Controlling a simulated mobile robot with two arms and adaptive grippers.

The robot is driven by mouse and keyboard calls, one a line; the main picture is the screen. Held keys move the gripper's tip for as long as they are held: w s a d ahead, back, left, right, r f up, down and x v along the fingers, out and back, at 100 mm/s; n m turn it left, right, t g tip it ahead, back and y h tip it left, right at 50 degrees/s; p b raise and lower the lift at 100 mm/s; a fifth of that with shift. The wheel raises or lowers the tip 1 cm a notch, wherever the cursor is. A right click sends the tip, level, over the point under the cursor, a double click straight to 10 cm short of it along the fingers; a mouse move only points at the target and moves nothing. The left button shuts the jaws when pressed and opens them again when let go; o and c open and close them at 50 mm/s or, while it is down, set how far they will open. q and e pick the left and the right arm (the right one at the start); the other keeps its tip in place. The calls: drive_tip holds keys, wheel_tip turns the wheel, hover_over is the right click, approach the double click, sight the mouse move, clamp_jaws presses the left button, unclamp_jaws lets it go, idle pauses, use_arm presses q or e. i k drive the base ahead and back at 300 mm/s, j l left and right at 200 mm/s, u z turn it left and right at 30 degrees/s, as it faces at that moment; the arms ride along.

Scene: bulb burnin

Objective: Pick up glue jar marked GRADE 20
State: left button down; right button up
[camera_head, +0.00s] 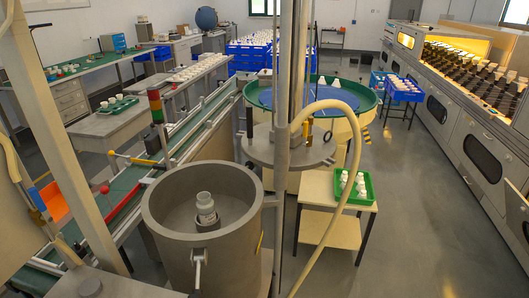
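I cannot make out a jar marked GRADE 20; no label is legible in the head view. Small white items (360,184) stand in a green tray on a low wooden table at right of centre. More small white pieces (112,101) sit in a green tray on a grey table at left. Neither of my grippers is in view.
A round green-rimmed table (370,97) stands behind the grey vessel. A metal post and a pale hose (355,150) rise in the middle. A conveyor (185,142) runs along the left. A long grey machine (480,145) lines the right. The floor (420,200) between is clear.

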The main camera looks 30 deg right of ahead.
sight(206, 209)
drive_tip(key=k+l+u, duration=0.2)
drive_tip(key=l+u, duration=0.25)
drive_tip(key=k+l+u, duration=0.25)
drive_tip(key=u, duration=0.15)
